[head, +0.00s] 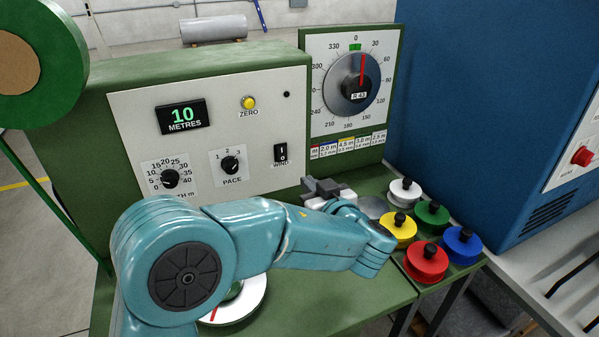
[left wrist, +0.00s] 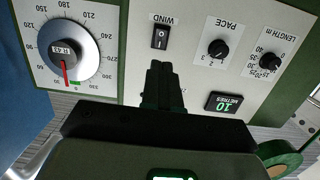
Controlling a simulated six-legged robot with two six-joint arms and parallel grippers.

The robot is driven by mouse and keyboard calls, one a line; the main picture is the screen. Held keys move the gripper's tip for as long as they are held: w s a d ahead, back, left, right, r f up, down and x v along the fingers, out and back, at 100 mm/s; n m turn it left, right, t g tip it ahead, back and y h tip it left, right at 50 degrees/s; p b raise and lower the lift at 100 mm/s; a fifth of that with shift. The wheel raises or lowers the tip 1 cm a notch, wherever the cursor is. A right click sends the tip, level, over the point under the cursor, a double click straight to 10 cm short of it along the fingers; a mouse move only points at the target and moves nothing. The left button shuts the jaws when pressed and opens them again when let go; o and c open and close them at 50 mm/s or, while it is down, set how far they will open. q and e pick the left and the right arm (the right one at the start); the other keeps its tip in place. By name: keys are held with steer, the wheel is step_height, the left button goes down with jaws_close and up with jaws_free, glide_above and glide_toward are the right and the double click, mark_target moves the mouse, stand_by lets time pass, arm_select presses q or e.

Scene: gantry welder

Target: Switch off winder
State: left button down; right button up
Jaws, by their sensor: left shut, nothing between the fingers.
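The winder is a green machine (head: 150,75) with a pale front panel. Its black WIND rocker switch (head: 281,154) sits low at the panel's right; I cannot tell which side is pressed in. In the left wrist view the picture is upside down and the switch (left wrist: 160,36) lies just beyond the fingertips. My left gripper (head: 316,184) is shut and empty, below and right of the switch in the head view. Its closed dark fingers (left wrist: 158,67) point toward the switch, apparently without touching it. My right gripper is not in view.
The display (head: 181,115) reads 10 metres. A PACE knob (head: 230,164), a length knob (head: 170,178) and a yellow ZERO button (head: 249,102) share the panel. A dial (head: 351,84) stands right. Several coloured spools, including a red one (head: 426,263), sit right of my arm. A blue cabinet (head: 470,100) stands beyond.

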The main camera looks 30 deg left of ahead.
arm_select(q)
steer(key=p, duration=0.6)
glide_toward(283, 158)
steer(key=x, duration=0.5)
steer(key=shift+w+a+r, duration=0.1)
steer(key=shift+w+a, duration=0.05)
steer(key=shift+a, duration=0.05)
steer(key=shift+w+a+f, duration=0.25)
steer(key=shift+w+a, duration=0.2)
steer(key=shift+w, duration=0.05)
